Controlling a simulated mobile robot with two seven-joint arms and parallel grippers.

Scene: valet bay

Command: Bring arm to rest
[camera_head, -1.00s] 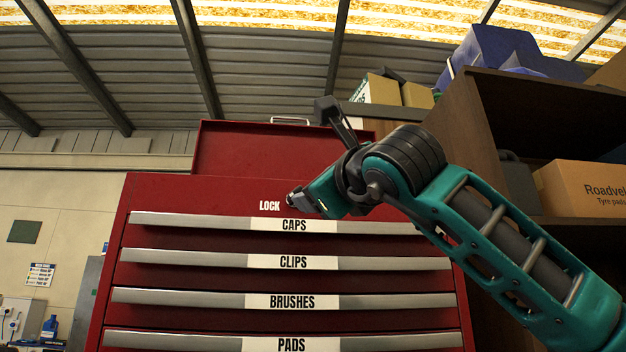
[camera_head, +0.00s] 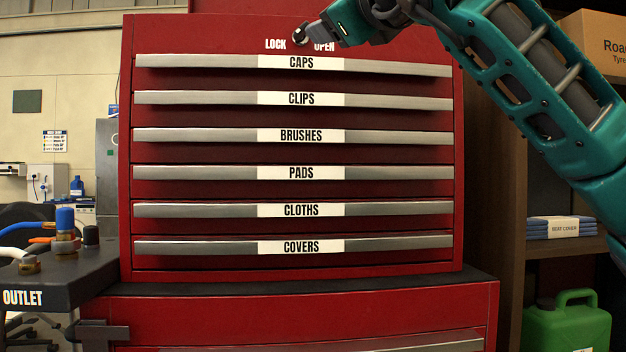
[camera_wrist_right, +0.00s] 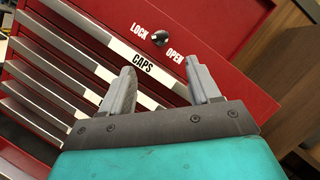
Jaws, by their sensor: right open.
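My right arm comes in from the right in the head view, in front of the upper right of a red tool chest (camera_head: 220,35). My right gripper (camera_head: 306,37) is near the lock knob (camera_head: 299,37), between the words LOCK and OPEN; its fingers hardly show there. In the right wrist view the gripper (camera_wrist_right: 160,88) is open, with nothing between its two grey fingers. The lock knob (camera_wrist_right: 160,38) shows beyond the fingertips, apart from them. My left gripper is in neither view.
The chest's drawers, from CAPS (camera_head: 301,62) down to COVERS (camera_head: 301,246), look shut. A black OUTLET shelf (camera_head: 60,282) with fittings juts out at the lower left. A brown shelf unit with seat covers (camera_head: 561,227) and a green jug (camera_head: 567,325) stands at the right.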

